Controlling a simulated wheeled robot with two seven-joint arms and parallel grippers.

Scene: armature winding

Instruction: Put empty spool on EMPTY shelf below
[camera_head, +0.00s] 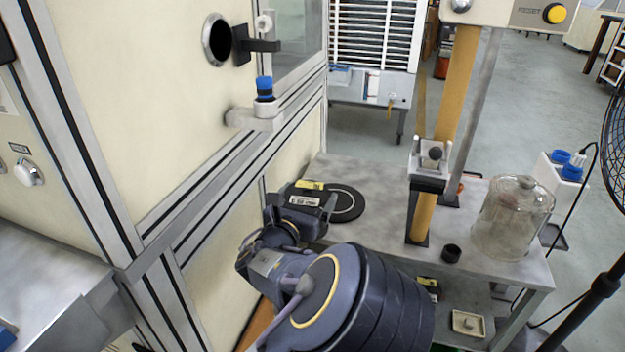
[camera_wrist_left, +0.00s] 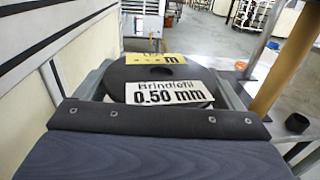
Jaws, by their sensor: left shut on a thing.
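A black spool (camera_wrist_left: 196,78) sits between the fingers of my left gripper (camera_head: 302,205), which is shut on it. The spool has a round centre hole, a white label reading 0.50 mm (camera_wrist_left: 168,93) and a yellow tag behind it. In the head view its white label (camera_head: 304,201) shows at the gripper, above the left part of the grey table (camera_head: 385,185). I cannot tell whether wire is on the spool. The lower shelf (camera_head: 455,298) shows partly under the table, with a small yellow tag (camera_head: 428,282); my arm hides much of it. My right gripper is not in view.
A yellow post (camera_head: 447,110), a black cup (camera_head: 451,253) and a glass jar (camera_head: 512,220) stand to the right. A small tray (camera_head: 468,323) sits below. A cream machine (camera_head: 130,100) borders the left.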

